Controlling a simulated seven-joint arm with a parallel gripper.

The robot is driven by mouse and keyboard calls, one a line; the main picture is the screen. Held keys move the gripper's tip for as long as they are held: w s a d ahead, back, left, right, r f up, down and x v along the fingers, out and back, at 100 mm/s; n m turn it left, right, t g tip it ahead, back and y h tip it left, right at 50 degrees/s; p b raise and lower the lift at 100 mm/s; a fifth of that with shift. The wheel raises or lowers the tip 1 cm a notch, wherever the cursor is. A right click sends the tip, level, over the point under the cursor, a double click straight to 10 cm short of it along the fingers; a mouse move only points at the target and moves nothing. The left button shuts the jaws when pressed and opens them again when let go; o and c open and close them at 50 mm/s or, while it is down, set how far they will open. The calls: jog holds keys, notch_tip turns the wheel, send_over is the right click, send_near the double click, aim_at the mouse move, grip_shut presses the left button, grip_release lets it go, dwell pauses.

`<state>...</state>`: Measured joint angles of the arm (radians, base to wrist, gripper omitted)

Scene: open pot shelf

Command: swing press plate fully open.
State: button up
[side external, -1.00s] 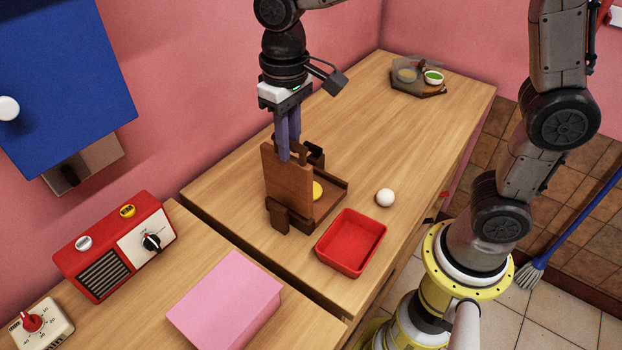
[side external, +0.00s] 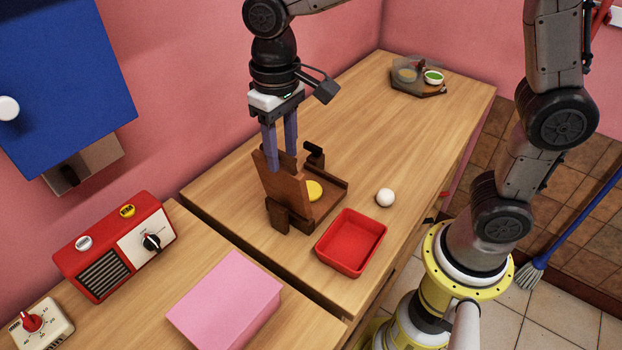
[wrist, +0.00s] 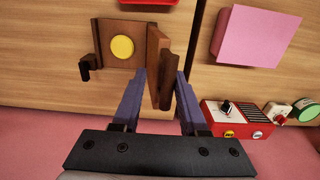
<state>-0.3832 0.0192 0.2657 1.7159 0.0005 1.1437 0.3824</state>
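The wooden press plate (side external: 284,195) stands steeply raised from its hinge and leans back, away from the press base (side external: 329,200). A flat yellow disc (side external: 314,190) lies on the base. My gripper (side external: 280,162) is at the plate's upper edge, its two blue-grey fingers apart. In the wrist view, the plate (wrist: 155,66) shows nearly edge-on between the fingers of my gripper (wrist: 161,78), with small gaps seeming to show on each side. Whether a finger touches the plate is hard to tell.
A dark-tipped upright post (side external: 315,153) stands at the base's far side. A red tray (side external: 350,243) and a white ball (side external: 385,197) are to the right. A pink box (side external: 225,303) and a red radio (side external: 115,246) are at the left.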

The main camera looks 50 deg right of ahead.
dwell(0.5)
jog(key=shift+r, duration=2.55)
jog(key=s+d+r+m+t, duration=0.25)
jog(key=s+d+r, duration=0.25)
jog(key=s+d, duration=0.35)
jog(key=s+d+f+n+t, duration=0.2)
jog(key=s+d+f, duration=0.3)
jog(key=s, duration=0.3)
jog(key=shift+s+f+t, duration=0.15)
jog(key=shift+f+t, duration=0.4)
jog(key=shift+f, duration=0.35)
